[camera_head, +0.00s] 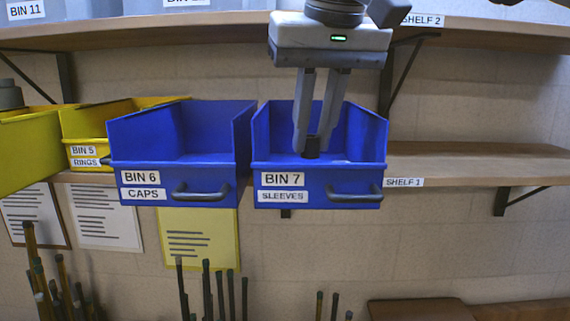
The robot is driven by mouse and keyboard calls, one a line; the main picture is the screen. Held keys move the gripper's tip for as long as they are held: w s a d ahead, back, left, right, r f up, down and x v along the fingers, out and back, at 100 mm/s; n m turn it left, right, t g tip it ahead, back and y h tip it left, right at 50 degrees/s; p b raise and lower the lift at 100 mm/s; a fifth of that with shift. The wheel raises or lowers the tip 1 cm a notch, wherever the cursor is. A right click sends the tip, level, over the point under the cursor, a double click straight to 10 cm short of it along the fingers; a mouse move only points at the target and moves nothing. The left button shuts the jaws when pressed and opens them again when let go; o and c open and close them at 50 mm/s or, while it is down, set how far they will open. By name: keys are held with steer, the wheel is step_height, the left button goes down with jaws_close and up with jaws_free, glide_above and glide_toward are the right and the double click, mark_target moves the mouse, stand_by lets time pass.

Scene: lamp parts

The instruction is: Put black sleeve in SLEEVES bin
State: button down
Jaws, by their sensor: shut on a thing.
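My gripper (313,146) points down into the blue SLEEVES bin (352,173), marked BIN 7, on the lower shelf. Its fingers are shut on a small black sleeve (312,154). The sleeve shows between the fingertips, inside the bin's outline behind the front wall. I cannot tell whether it touches the bin floor.
The blue CAPS bin (149,180) stands close on the left, with the yellow RINGS bin (85,127) beyond it. The upper shelf (455,37) runs behind the gripper body. The lower shelf (470,160) is clear to the right. Several rods stand below.

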mark_target(314, 147)
steer(key=shift+f+b, duration=0.3)
steer(key=shift+f, duration=1.65)
steer(key=shift+f, duration=0.2)
steer(key=c, duration=1.6)
jaws_free()
steer(key=shift+r, duration=0.1)
steer(key=shift+r, duration=0.3)
steer(key=p+v, duration=0.2)
steer(key=v, duration=0.9)
steer(key=shift+s+r, duration=0.15)
steer(key=shift+r, duration=0.15)
